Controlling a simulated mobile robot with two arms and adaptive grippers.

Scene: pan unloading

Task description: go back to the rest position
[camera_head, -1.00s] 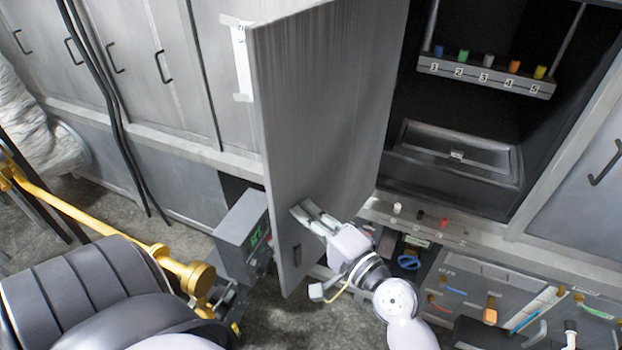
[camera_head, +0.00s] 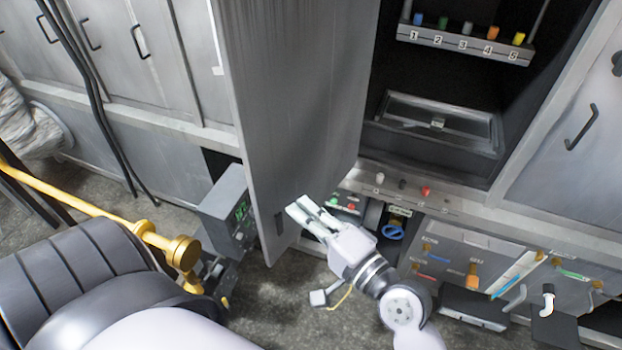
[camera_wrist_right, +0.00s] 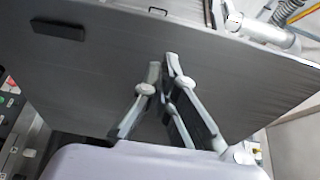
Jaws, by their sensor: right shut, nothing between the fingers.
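My right gripper (camera_head: 300,209) is shut and empty, in front of the lower part of the open grey cabinet door (camera_head: 300,110). In the right wrist view the fingers of my right gripper (camera_wrist_right: 168,62) meet at their tips, with the grey door panel (camera_wrist_right: 100,75) behind them. The door's dark handle (camera_wrist_right: 59,29) is at the upper left there, apart from the fingers. I cannot tell in the head view whether the fingertips touch the door. My left gripper is not in view.
The open cabinet (camera_head: 480,75) holds a numbered rack (camera_head: 465,44) with coloured knobs and a dark tray (camera_head: 440,120). A grey box with a green display (camera_head: 225,208) stands left of the door. A yellow pipe (camera_head: 90,212) runs at left. Control panels (camera_head: 480,265) line the lower right.

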